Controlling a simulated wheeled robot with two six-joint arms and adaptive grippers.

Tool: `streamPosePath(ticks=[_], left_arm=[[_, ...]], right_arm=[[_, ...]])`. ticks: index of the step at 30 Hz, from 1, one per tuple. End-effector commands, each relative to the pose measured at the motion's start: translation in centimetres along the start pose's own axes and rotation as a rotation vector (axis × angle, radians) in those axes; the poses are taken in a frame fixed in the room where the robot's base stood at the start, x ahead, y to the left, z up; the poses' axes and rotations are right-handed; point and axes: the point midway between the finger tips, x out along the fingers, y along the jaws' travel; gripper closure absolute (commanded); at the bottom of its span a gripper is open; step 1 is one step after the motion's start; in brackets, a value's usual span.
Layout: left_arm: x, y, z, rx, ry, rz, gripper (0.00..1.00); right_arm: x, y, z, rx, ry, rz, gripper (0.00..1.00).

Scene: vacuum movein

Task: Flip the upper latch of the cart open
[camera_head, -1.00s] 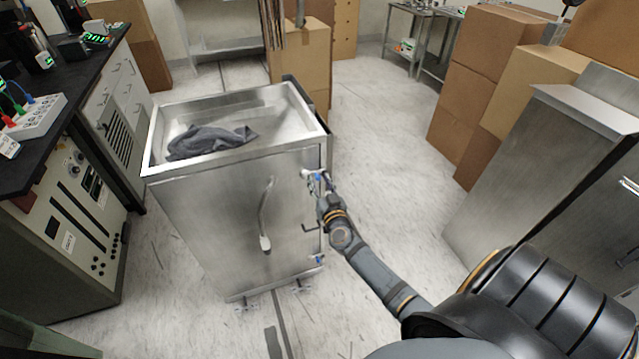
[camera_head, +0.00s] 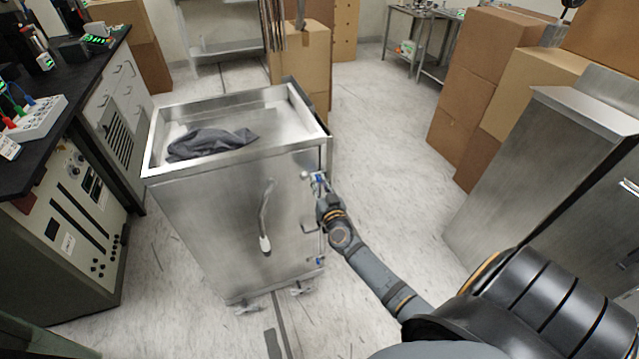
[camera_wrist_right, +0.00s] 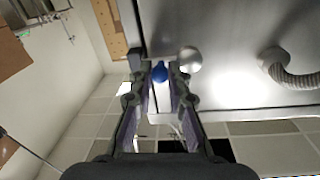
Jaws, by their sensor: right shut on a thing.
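The metal cart (camera_head: 215,215) stands in front of me, its door with a long handle (camera_head: 265,215) facing me. The upper latch (camera_head: 319,179), with a blue part, sits near the top of the door's right edge. My right gripper (camera_head: 322,188) is at this latch. In the right wrist view, the blue knob of the upper latch (camera_wrist_right: 160,72) is between the fingertips of my right gripper (camera_wrist_right: 161,82), which is shut on the latch. The fingers partly hide the latch. A round silver knob (camera_wrist_right: 189,59) is beside it. My left gripper is not in view.
A dark cloth (camera_head: 210,143) lies in the cart's open top. A lower latch (camera_head: 320,260) is further down the same edge. A lab bench (camera_head: 60,110) stands at the left. Cardboard boxes (camera_head: 490,80) and a steel cabinet (camera_head: 540,165) stand at the right.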

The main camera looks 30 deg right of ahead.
Motion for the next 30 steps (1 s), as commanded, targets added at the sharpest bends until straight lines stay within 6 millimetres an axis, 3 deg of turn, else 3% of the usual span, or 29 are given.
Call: streamPosePath(ticks=[11,30], left_arm=[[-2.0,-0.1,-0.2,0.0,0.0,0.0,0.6],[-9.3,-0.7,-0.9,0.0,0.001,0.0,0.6]], right_arm=[[0.0,-0.2,-0.8,-0.122,0.006,-0.002,1.0],[0.0,-1.3,-2.5,-0.705,0.048,-0.008,1.0]])
